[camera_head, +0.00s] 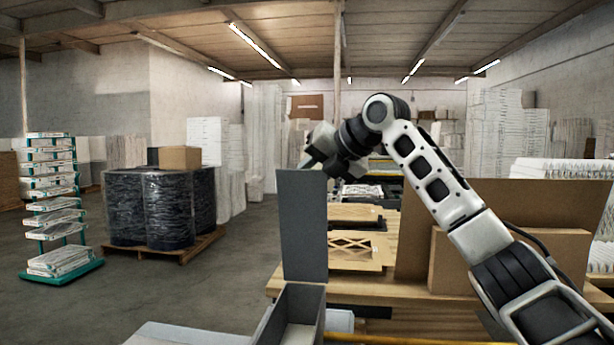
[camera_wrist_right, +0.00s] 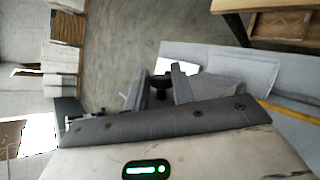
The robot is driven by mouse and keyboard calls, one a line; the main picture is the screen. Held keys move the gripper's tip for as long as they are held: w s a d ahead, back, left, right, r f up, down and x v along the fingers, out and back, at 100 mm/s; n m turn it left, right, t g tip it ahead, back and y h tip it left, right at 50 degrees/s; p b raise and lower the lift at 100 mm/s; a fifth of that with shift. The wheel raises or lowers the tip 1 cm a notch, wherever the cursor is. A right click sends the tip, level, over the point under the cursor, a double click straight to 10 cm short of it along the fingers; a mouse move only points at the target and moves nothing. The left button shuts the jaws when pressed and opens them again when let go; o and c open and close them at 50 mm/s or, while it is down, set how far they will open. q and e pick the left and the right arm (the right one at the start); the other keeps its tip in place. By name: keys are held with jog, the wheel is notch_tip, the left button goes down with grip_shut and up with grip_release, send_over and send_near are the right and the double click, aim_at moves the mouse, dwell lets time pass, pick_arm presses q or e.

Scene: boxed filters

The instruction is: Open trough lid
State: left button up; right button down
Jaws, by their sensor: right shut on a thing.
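The trough lid (camera_head: 303,225) is a flat grey panel that stands upright above the trough (camera_head: 313,312) in the head view. The trough is a grey box low in the middle; part of its inside shows. My right gripper (camera_head: 308,162) is at the lid's top edge, mostly hidden by my wrist. In the right wrist view my right gripper (camera_wrist_right: 158,88) has a dark knob-like piece (camera_wrist_right: 160,84) between its fingers, which I take for the lid's handle. My left gripper is in neither view.
A wooden bench (camera_head: 350,289) with framed filters (camera_head: 358,249) lies right of the lid. A cardboard box (camera_head: 505,262) stands behind my right forearm. A pallet of black-wrapped drums (camera_head: 150,208) and a teal rack (camera_head: 62,264) stand left. Floor between is clear.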

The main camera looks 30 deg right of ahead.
jog(key=c, duration=1.2)
grip_release()
jog(key=shift+d+f, duration=0.1)
jog(key=shift+d, duration=0.1)
jog(key=shift+o, duration=0.2)
jog(key=shift+a, duration=0.1)
jog(key=b+v, duration=0.1)
jog(key=v, duration=1.5)
